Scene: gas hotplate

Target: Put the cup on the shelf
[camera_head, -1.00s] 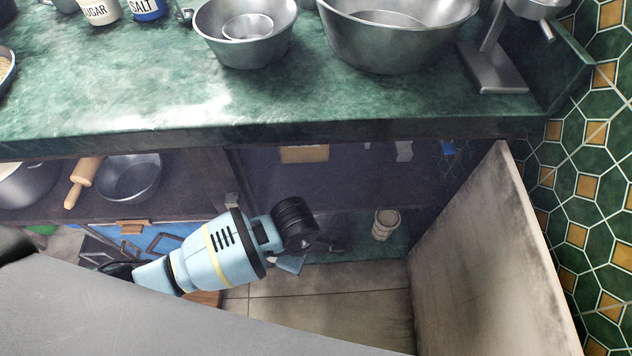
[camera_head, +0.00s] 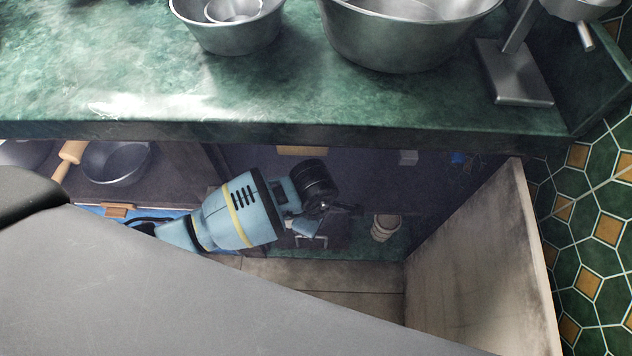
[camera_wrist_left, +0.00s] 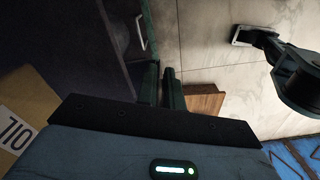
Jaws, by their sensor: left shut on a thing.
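A pale, ribbed, cup-like thing (camera_head: 384,228) shows inside the open compartment under the counter, on its green floor (camera_head: 350,247). I cannot tell if it is the task's cup. A dark shelf (camera_head: 385,178) lies above it. My left gripper (camera_head: 340,210) reaches into the compartment, left of the pale thing. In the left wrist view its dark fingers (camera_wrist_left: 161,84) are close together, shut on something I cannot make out. The gripper and wrist hide what it holds. My right gripper is not in view.
The green counter (camera_head: 300,100) overhangs the compartment and carries metal bowls (camera_head: 405,35). An open wooden panel (camera_head: 475,265) bounds the right side. A metal pan (camera_head: 115,162) and rolling pin (camera_head: 70,155) lie in the left compartment. A wooden block (camera_wrist_left: 203,102) shows in the wrist view.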

